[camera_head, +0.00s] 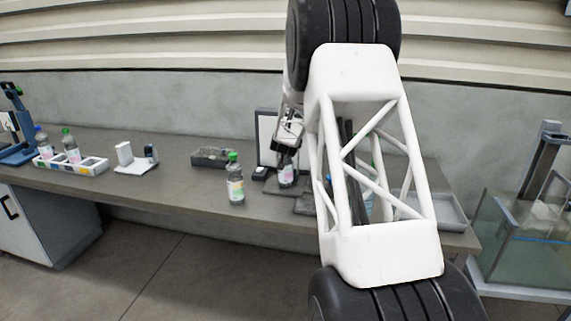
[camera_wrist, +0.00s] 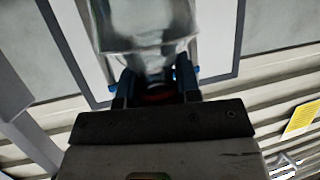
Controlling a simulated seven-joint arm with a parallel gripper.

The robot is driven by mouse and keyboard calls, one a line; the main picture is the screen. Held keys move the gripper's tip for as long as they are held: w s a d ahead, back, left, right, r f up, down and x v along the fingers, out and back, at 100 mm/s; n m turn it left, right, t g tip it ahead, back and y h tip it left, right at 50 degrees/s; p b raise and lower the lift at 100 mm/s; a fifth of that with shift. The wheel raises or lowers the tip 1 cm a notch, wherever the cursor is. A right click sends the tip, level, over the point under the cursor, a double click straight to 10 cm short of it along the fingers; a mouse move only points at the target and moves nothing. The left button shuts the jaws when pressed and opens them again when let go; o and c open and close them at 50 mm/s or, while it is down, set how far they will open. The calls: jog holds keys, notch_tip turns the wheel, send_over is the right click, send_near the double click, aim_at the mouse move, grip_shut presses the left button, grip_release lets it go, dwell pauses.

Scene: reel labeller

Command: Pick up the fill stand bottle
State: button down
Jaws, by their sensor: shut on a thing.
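My gripper (camera_head: 288,147) is shut on a clear bottle (camera_head: 286,174) with a pale label, near the middle of the bench. The gripper comes from above, and the bottle hangs about upright below it. In the wrist view the clear bottle body (camera_wrist: 145,28) fills the top middle. The fingers (camera_wrist: 157,88) close on its neck from both sides, with a dark red cap (camera_wrist: 158,97) between them. I cannot tell whether the bottle's base touches the dark stand beneath.
A green-capped bottle (camera_head: 236,186) stands left of the held one. A framed panel (camera_head: 266,135) stands behind. A glass tank (camera_head: 525,240) is right. My arm hides the bench's right part.

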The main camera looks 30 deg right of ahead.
jog(key=shift+r, duration=0.15)
jog(key=shift+r, duration=1.5)
jog(key=shift+s+r, duration=0.1)
jog(key=shift+r, duration=0.1)
jog(key=s+a, duration=0.3)
jog(key=s, duration=0.4)
jog(key=s+a+r, duration=0.1)
jog(key=s+a, duration=0.2)
jog(key=s, duration=0.4)
jog(key=shift+a+r, duration=0.2)
jog(key=shift+a, duration=0.2)
jog(key=shift+s, duration=0.1)
jog(key=shift+a, duration=0.1)
